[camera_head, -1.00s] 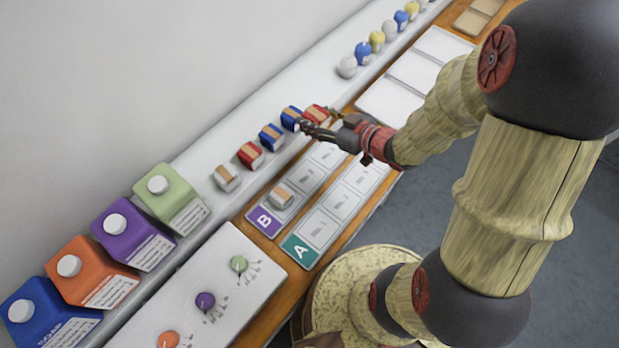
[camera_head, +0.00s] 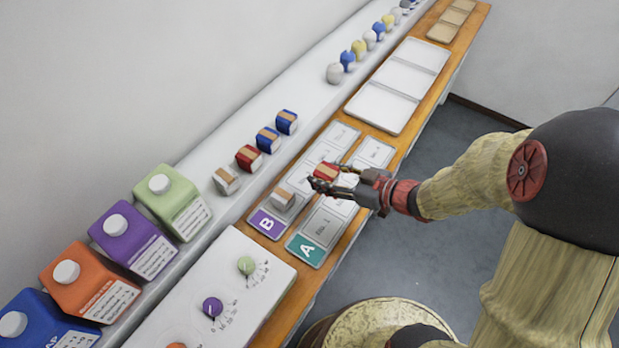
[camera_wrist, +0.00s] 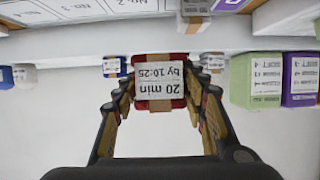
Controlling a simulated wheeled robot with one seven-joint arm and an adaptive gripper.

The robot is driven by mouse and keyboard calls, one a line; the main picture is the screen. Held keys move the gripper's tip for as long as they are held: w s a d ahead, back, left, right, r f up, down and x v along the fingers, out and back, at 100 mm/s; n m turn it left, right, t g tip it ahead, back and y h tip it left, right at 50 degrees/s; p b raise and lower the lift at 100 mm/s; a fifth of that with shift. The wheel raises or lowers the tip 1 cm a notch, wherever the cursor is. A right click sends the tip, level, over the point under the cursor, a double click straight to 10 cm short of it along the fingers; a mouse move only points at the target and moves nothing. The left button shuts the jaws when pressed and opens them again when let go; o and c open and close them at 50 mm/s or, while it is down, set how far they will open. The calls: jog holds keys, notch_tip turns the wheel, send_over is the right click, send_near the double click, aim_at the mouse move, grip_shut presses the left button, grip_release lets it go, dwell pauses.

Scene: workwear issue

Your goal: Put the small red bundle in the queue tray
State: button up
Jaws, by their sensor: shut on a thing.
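My gripper (camera_head: 322,180) is shut on a red bundle (camera_head: 325,171) with a tan band, held over the tray strips. In the wrist view the red bundle (camera_wrist: 160,100) sits between the fingertips, and its white label reads upside down "20 min by 10:25". Two tray strips with marked slots lie below: one with a purple B tag (camera_head: 266,223) and one with a teal A tag (camera_head: 306,250). A pale bundle (camera_head: 283,200) lies in the B strip's first slot. Neither strip visibly reads "queue". The gripper and bundle hide some middle slots.
Another red bundle (camera_head: 249,158), a pale bundle (camera_head: 227,180) and two blue bundles (camera_head: 268,139) stand on the white ledge. Coloured cartons (camera_head: 170,203) stand at left, a dial panel (camera_head: 232,290) in front. Empty white trays (camera_head: 382,107) lie farther back.

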jog(key=w+a+f+b, duration=0.2)
jog(key=w+a+f, duration=0.1)
jog(key=w, duration=0.2)
jog(key=b, duration=0.2)
send_over(305, 178)
jog(key=f, duration=0.5)
jog(key=shift+s+d, duration=0.2)
jog(key=shift+s, duration=0.15)
jog(key=shift+w+a+f+b, duration=0.1)
jog(key=shift+w+f+b, duration=0.1)
jog(key=shift+f+b, duration=0.6)
jog(key=shift+w+a+f+b, duration=0.15)
jog(key=shift+f+b, duration=0.25)
jog(key=shift+f, duration=0.75)
jog(key=shift+d+f, duration=0.1)
jog(key=o, duration=1.2)
